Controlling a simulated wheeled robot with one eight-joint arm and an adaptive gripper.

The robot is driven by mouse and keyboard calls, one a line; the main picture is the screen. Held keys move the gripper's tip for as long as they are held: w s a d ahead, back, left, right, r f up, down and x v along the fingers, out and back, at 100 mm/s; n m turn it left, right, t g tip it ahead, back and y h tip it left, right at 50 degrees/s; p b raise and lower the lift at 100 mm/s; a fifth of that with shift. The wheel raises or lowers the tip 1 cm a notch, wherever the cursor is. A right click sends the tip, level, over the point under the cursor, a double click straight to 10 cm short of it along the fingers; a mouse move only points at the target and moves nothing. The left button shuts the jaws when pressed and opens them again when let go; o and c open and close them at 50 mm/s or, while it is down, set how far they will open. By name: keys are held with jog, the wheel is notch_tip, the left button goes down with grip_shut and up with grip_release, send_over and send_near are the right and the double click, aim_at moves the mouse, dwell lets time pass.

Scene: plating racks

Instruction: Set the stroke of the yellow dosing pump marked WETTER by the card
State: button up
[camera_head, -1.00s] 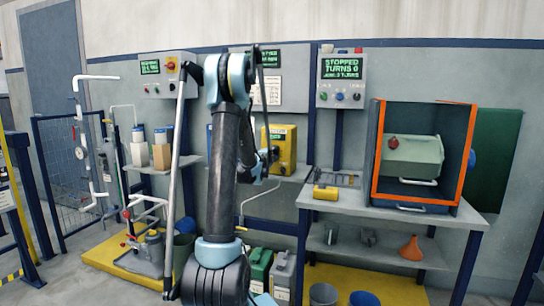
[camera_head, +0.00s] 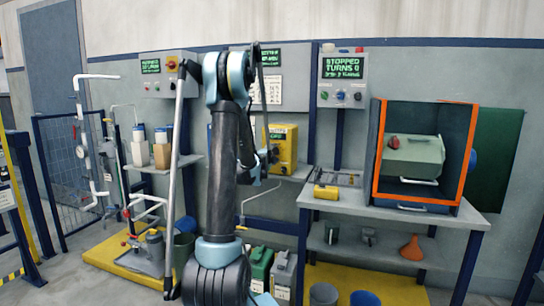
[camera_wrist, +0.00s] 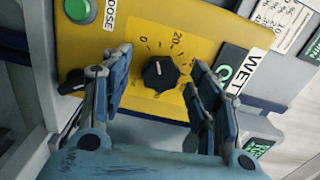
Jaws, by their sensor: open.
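The yellow dosing pump (camera_head: 284,148) stands on a shelf, partly hidden behind my arm in the head view. In the wrist view its yellow face (camera_wrist: 85,45) fills much of the picture. A black stroke knob (camera_wrist: 160,73) sits on it, with a scale whose 0 and 20 I can read. A label beginning "WET" (camera_wrist: 243,75) is at the right, partly hidden by my finger. My gripper (camera_wrist: 160,80) is open, its fingers to either side of the knob in the picture. I cannot tell whether they touch it. A white printed card (camera_wrist: 285,20) is at the upper right, its text too small to read.
A green button (camera_wrist: 79,10) marked DOSE is at the pump's upper left, and a black knob (camera_wrist: 72,82) is lower left. A workbench (camera_head: 400,206) with an orange-edged enclosure (camera_head: 378,160) stands right of the pump. White bottles (camera_head: 139,133) stand on the left shelf.

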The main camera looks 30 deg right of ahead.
jog(key=v, duration=1)
jog(key=shift+a, duration=0.3)
jog(key=shift+s, duration=0.15)
